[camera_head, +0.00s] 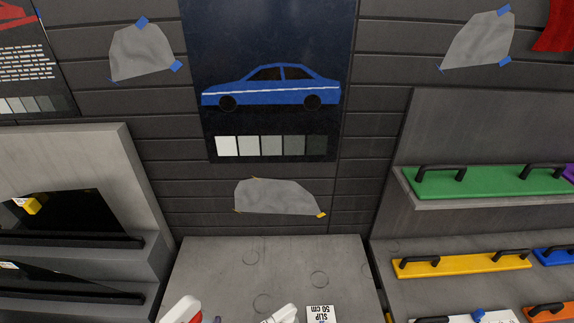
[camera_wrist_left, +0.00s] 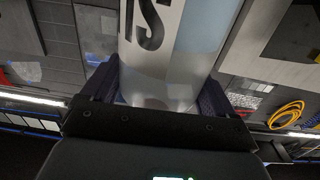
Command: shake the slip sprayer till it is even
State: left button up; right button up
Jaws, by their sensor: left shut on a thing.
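In the left wrist view my left gripper (camera_wrist_left: 160,85) is shut on a silver and pale blue bottle, the slip sprayer (camera_wrist_left: 165,62), with a large dark letter S on its side. One dark finger shows on each side of it. The bottle's upper part is out of that view. At the bottom edge of the head view are a white and red sprayer top (camera_head: 183,310) and another white top (camera_head: 282,314), both cut off. I cannot tell which of them belongs to the held bottle. My right gripper does not show.
A grey worktop (camera_head: 270,262) with faint rings is mostly clear. A "SLIP 50 cm" card (camera_head: 320,313) lies near its front. Shelves on the right hold a green bar (camera_head: 490,182) and a yellow bar (camera_head: 460,264).

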pick_arm(q)
notch_tip(320, 180, up, 4)
jog(key=shift+a+r, duration=0.1)
jog(key=shift+r, duration=0.15)
notch_tip(320, 180, down, 8)
jog(key=shift+f, duration=0.25)
jog(key=shift+w+r, duration=0.1)
jog(key=shift+r, duration=0.05)
dwell(0.5)
